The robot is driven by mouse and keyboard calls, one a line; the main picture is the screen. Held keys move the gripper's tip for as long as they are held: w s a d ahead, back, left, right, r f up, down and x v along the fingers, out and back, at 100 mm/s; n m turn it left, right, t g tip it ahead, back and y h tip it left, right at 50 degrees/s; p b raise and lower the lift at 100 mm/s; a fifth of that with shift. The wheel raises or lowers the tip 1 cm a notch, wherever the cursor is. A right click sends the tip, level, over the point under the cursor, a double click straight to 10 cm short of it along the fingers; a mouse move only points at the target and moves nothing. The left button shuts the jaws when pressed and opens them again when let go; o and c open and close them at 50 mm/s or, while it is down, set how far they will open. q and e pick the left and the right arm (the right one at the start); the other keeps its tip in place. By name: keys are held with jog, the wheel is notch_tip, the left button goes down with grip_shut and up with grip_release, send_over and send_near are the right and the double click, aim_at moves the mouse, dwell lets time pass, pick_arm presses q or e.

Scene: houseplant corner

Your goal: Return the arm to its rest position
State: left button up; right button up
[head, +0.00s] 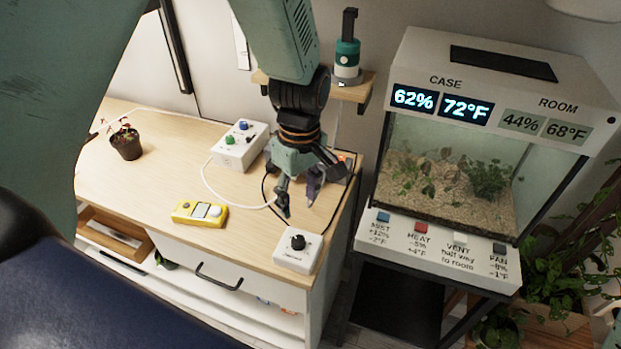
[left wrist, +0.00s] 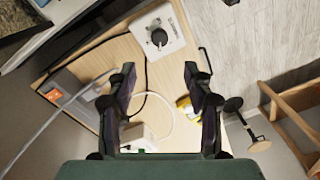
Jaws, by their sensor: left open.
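My left arm comes down from the top of the head view. Its left gripper (head: 299,207) hangs over the right end of the wooden cabinet top, fingers pointing down. In the left wrist view the two fingers (left wrist: 160,88) stand wide apart with nothing between them. A white box with a black knob (head: 298,250) lies just in front of the gripper, apart from it; it also shows beyond the fingers in the left wrist view (left wrist: 172,42). My right gripper is in neither view.
On the cabinet top (head: 160,175) are a yellow device (head: 199,213), a white box with colored knobs (head: 240,146), a small potted plant (head: 126,143) and loose cables. A glass terrarium case (head: 450,190) stands to the right. A green-and-black bottle (head: 347,58) stands on a small shelf behind.

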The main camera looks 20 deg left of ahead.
pick_arm(q)
jog(key=shift+f, duration=0.15)
jog(key=s+a+f+m, duration=0.2)
jog(key=s+f+m, duration=0.4)
jog(key=s+f, duration=0.6)
jog(key=s+f+m, duration=0.3)
jog(key=s+m, duration=0.1)
jog(key=s, duration=0.3)
jog(key=s+f+m, duration=0.3)
jog(key=s+f, duration=0.1)
jog(key=s, duration=0.3)
notch_tip(320, 180, down, 11)
jog(key=b, duration=1.1)
jog(key=shift+w+t, duration=0.15)
jog(key=shift+t, duration=0.15)
jog(key=shift+d+r, duration=0.1)
jog(key=shift+r, duration=0.05)
jog(key=c, duration=0.3)
